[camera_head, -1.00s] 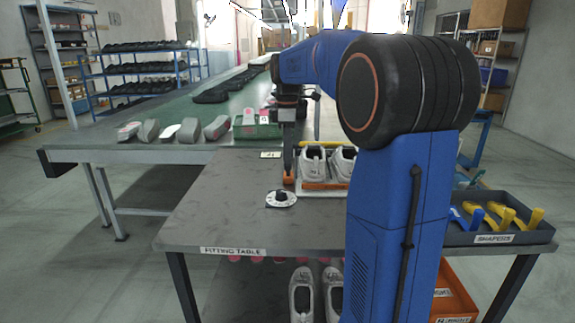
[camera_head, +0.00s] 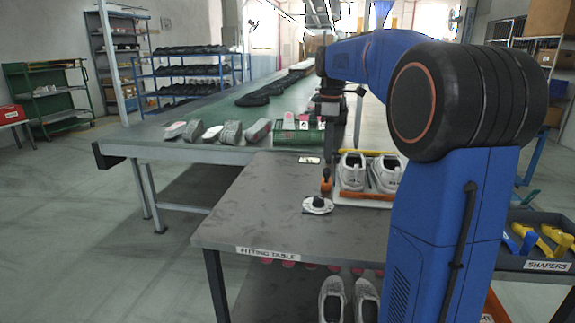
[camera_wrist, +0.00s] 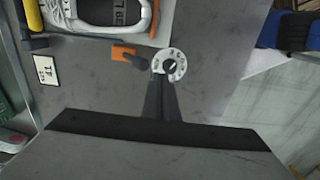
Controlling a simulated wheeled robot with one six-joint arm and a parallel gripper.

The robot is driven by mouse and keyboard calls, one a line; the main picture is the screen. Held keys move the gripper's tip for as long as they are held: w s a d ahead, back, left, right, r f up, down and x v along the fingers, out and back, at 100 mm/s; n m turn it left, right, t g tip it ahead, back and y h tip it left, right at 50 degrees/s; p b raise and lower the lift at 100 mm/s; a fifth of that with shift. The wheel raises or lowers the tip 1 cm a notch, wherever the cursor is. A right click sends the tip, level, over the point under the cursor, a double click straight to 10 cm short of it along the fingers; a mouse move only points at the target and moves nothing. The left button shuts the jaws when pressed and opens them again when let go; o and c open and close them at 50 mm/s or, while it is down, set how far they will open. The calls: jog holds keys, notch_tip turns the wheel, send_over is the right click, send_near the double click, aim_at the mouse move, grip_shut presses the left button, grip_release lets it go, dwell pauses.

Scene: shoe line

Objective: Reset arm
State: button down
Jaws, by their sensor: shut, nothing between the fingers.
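My gripper (camera_wrist: 161,82) is shut and empty, its dark fingers together in the wrist view, pointing down over the fitting table. In the head view my gripper (camera_head: 326,172) is small and its fingertips appear close to an orange-tipped item; I cannot tell if they touch. My blue arm stands in front and hides part of the table. The fitting table (camera_head: 250,210) is grey. A white round dial (camera_head: 317,205) with a black knob lies on it. It also shows in the wrist view (camera_wrist: 177,72), just beyond the fingertips.
A pair of pale shoes (camera_head: 353,172) sits in a tray behind the dial. A shaper bin (camera_head: 560,262) with yellow and blue shapers is at right. A green conveyor (camera_head: 215,112) carries shoe parts and a green box (camera_head: 298,134). The table's left front is clear.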

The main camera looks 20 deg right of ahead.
jog(key=shift+s, duration=0.1)
jog(key=s+a+f+m+t, duration=0.1)
jog(key=s+a+f+m, duration=0.2)
jog(key=s+a, duration=0.35)
jog(key=s+a+f+m+t, duration=0.1)
jog(key=s+a+f+m, duration=0.15)
jog(key=s, duration=0.65)
jog(key=s+a+f+m+t, duration=0.1)
jog(key=s+a+f+m, duration=0.1)
jog(key=s+a+f, duration=0.4)
jog(key=s+a+f+m+t, duration=0.1)
jog(key=s+f+m, duration=0.2)
jog(key=s+f, duration=0.3)
jog(key=s, duration=0.3)
jog(key=shift+s+a+f+m+t, duration=0.2)
jog(key=shift+s+a+m+t, duration=0.1)
jog(key=shift+s+m+t, duration=0.1)
jog(key=shift+r, duration=0.1)
